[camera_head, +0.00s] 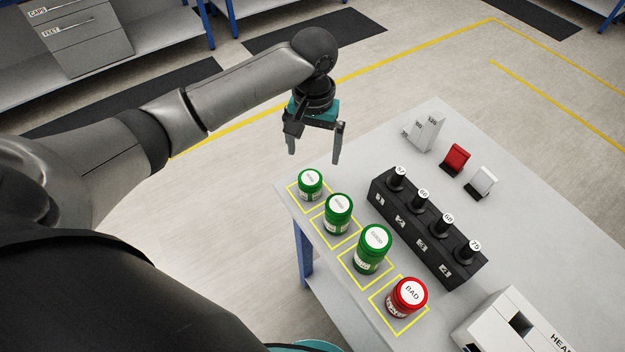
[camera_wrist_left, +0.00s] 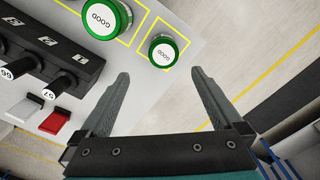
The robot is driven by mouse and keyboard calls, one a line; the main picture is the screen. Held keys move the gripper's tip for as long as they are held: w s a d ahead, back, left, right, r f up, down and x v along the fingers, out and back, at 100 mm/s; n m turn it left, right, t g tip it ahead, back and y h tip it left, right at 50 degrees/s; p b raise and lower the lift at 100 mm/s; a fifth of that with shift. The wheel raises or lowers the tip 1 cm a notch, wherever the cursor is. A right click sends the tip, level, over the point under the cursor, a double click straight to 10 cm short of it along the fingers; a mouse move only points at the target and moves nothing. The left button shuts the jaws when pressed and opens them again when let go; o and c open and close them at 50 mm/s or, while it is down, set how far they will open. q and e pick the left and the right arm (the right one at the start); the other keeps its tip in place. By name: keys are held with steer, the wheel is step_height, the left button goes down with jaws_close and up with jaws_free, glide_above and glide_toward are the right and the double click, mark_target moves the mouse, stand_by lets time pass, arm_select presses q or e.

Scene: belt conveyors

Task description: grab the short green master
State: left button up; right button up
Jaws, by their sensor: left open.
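The short green master (camera_head: 310,184) is the smallest of the green jars, with a white lid label. It stands upright in a yellow square at the table's far-left corner. In the left wrist view the short green master (camera_wrist_left: 163,50) shows its GOOD label, just beyond the fingertips. My left gripper (camera_head: 314,153) is open and empty, above and apart from it. It also shows open in the left wrist view (camera_wrist_left: 160,74). A middle green jar (camera_head: 338,213) and a taller green jar (camera_head: 372,249) stand in line. My right gripper is not in view.
A red BAD jar (camera_head: 407,297) ends the row. A black block (camera_head: 425,228) with numbered black pegs stands beside the jars. Red (camera_head: 456,158) and white (camera_head: 483,181) pieces and a grey block (camera_head: 423,132) lie behind. A white box (camera_head: 515,325) is at lower right.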

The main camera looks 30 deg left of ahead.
mark_target(310, 178)
arm_select(q)
step_height(310, 178, down, 6)
steer(key=shift+r+b, duration=0.1)
steer(key=shift+b, duration=0.25)
steer(key=f, duration=0.5)
steer(key=shift+s+a+f+b, duration=0.1)
steer(key=shift+s+a+b, duration=0.1)
steer(key=shift+a+b, duration=0.15)
jaws_close()
